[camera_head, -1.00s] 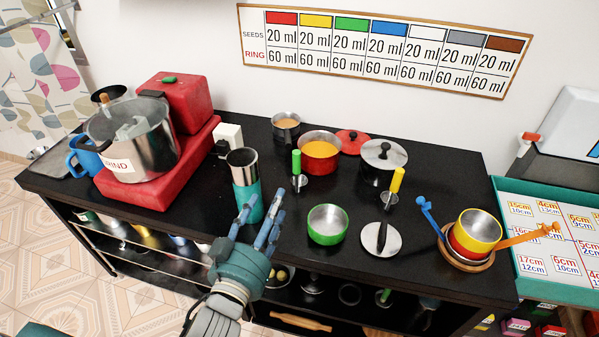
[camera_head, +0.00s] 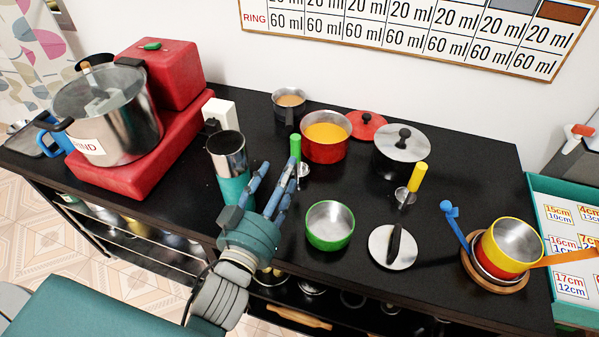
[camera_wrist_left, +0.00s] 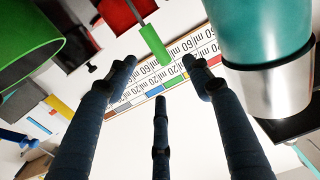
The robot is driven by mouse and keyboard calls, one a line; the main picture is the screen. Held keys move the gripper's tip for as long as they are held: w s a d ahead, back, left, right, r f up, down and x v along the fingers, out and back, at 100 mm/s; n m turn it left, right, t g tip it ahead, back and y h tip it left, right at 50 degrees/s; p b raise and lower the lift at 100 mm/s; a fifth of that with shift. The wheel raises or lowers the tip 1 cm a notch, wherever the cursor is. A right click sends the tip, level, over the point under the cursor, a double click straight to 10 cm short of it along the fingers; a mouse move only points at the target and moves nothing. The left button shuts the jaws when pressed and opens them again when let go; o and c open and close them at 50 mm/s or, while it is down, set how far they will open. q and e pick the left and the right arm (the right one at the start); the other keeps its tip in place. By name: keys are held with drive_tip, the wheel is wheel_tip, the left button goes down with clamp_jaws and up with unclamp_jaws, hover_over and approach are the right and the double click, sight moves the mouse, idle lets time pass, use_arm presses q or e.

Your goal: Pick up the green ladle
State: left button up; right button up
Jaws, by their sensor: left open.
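The green ladle shows its upright green handle (camera_head: 295,147) in the head view, with a small metal bowl (camera_head: 303,170) at its lower end near the counter. My left gripper (camera_head: 274,178) is open, its fingers spread, in front of the ladle and a little to its left. In the left wrist view the green handle (camera_wrist_left: 154,45) appears beyond and between the spread fingers (camera_wrist_left: 160,80), apart from them. Nothing is between the fingers. My right gripper is out of view.
A teal and steel cup (camera_head: 234,187) stands close left of my left gripper. A green pot (camera_head: 330,240) is to its right. A red pot (camera_head: 325,150) with orange contents stands behind the ladle. A yellow-handled ladle (camera_head: 417,177) and loose lid (camera_head: 392,258) are farther right.

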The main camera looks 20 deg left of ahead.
sight(297, 154)
use_arm(q)
drive_tip(key=w, duration=0.1)
drive_tip(key=w+f, duration=0.1)
drive_tip(key=w, duration=0.1)
drive_tip(key=w+f, duration=0.1)
drive_tip(key=w, duration=0.1)
drive_tip(key=shift+w+d+f+b, duration=0.1)
drive_tip(key=shift+f+b, duration=0.1)
drive_tip(key=shift+b, duration=0.1)
drive_tip(key=w, duration=0.2)
drive_tip(key=w+p, duration=0.1)
drive_tip(key=w, duration=0.3)
drive_tip(key=shift+d, duration=0.3)
drive_tip(key=shift+s, duration=0.15)
clamp_jaws()
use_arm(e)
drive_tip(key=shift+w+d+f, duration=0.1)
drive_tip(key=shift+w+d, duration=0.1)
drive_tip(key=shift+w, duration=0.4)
